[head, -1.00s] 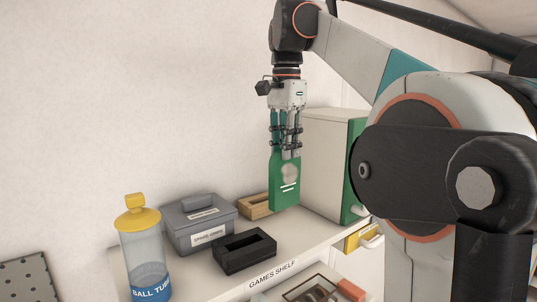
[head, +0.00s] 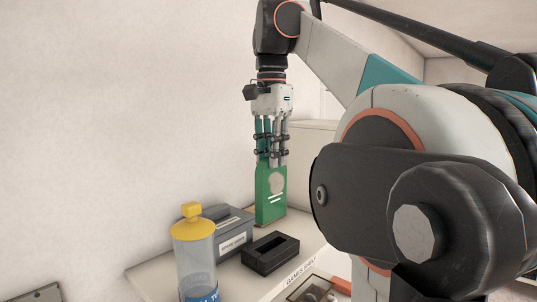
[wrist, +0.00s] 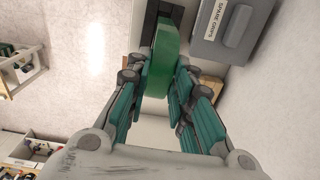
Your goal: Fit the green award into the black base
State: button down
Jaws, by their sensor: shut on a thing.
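The green award (head: 270,195) is a flat upright plate with a grey disc and white lines on its face. My gripper (head: 271,160) is shut on its upper end and points down. In the wrist view the green award (wrist: 162,58) sits between the teal fingers (wrist: 155,95). The black base (head: 270,254) is a low block with a rectangular slot in its top, on the shelf. In the head view the award hangs behind the base, apart from it. In the wrist view part of the black base (wrist: 151,22) shows beyond the award, which hides the rest.
A grey lidded box (head: 228,234) stands left of the base, and a clear tube with a yellow lid (head: 194,245) stands in front of it. A pale cabinet (head: 308,170) is behind and right of the award. The white shelf (head: 150,275) has bare room at its left end.

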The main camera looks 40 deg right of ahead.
aim_at(271, 172)
jog(key=shift+r, duration=0.1)
jog(key=shift+f+b, duration=1.55)
jog(key=shift+f, duration=1.35)
jog(key=shift+f+b, duration=0.75)
jog(key=shift+f, duration=1.15)
jog(key=c, duration=1.3)
grip_release()
notch_tip(271, 172, up, 5)
jog(key=p, duration=0.4)
